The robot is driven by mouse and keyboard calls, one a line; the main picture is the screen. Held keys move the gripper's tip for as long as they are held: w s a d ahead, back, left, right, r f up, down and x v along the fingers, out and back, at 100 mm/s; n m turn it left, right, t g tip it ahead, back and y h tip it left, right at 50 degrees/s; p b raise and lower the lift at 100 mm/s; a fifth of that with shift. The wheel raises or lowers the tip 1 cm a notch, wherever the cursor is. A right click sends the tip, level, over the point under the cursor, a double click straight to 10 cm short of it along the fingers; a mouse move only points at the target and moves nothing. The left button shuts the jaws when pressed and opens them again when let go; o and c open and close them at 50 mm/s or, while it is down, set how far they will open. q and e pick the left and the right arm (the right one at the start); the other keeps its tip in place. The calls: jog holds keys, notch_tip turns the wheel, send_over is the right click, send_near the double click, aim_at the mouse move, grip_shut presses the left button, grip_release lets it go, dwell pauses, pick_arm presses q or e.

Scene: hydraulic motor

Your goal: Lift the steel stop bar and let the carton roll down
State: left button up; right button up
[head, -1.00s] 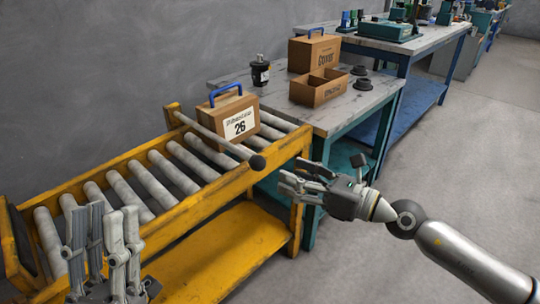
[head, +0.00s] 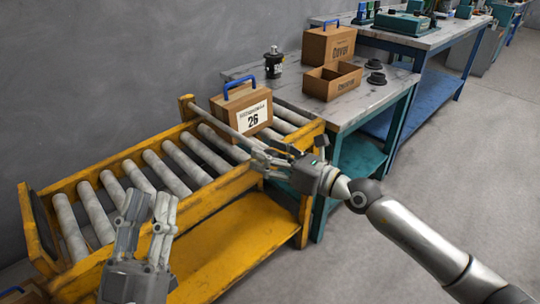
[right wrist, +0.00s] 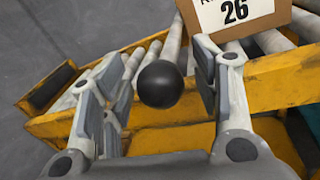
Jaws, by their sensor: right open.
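The steel stop bar (head: 230,128) lies across the yellow roller conveyor, in front of the carton. Its black ball end (right wrist: 160,84) shows in the right wrist view between the fingers of my right gripper (right wrist: 155,95). The carton (head: 243,108), brown with a blue handle and a label marked 26, stands on the rollers behind the bar; its lower part also shows in the right wrist view (right wrist: 238,14). In the head view my right gripper (head: 265,162) is at the bar's near end, open, and hides the ball. My left gripper (head: 146,215) is open and empty at the conveyor's near side.
The roller conveyor (head: 205,203) has bare rollers to the left of the bar, ending at a raised yellow end board (head: 38,232). A workbench (head: 345,110) with boxes and black parts adjoins it at the right.

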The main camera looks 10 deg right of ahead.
jog(key=shift+c, duration=0.2)
grip_shut()
